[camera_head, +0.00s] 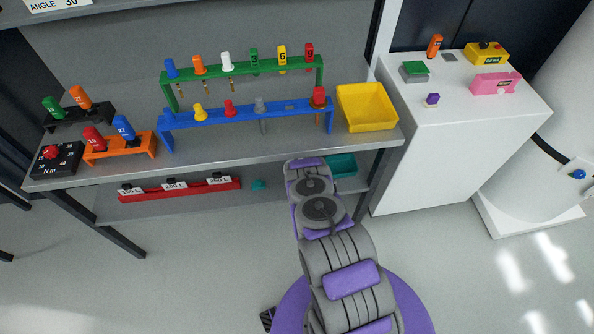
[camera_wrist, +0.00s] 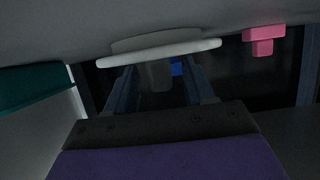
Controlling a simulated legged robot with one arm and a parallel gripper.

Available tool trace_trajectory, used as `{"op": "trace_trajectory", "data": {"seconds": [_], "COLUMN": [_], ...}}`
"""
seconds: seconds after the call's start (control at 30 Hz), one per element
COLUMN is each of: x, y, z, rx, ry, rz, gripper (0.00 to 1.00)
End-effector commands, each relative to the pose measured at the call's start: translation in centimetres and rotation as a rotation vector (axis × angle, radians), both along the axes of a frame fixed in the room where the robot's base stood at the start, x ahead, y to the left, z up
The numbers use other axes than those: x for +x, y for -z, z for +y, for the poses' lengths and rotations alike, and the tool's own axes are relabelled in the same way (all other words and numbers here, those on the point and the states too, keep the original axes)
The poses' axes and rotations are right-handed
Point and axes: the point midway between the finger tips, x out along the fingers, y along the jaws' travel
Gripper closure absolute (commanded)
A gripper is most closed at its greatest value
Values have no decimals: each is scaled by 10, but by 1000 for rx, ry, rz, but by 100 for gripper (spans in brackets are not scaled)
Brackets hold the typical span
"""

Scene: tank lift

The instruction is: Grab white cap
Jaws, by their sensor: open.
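A wide, flat white cap-like piece (camera_wrist: 160,52) with a grey upper part shows in the wrist view. It lies across the view just above and around the tips of my gripper (camera_wrist: 162,76). The two dark fingers are spread apart, with a grey stem-like shape and a small blue piece seen between them. I cannot tell whether the fingers touch the white piece. In the head view my gripper is hidden beneath the workbench edge. No white cap can be made out there; a white-handled tool (camera_head: 226,61) stands in the green rack (camera_head: 245,83).
The workbench (camera_head: 270,155) overhangs my arm. A teal bin (camera_head: 342,166) is on the lower shelf, also at left in the wrist view (camera_wrist: 32,90). A pink block (camera_wrist: 262,40) hangs at upper right there. A red rack (camera_head: 180,189) stands left on the shelf. A white cabinet (camera_head: 440,150) stands right.

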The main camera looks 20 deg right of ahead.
Motion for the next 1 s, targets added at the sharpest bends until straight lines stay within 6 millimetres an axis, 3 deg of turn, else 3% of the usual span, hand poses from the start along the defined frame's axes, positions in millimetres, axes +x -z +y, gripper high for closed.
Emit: {"op": "trace_trajectory", "data": {"seconds": [0.2,0.73,1.0], "x": [1,1,0], "y": [-1,-1,-1], "z": [1,1,1], "rx": [-2,-2,-2], "ry": [0,1,0], "rz": [0,-1,1], "gripper": [49,99,100]}}
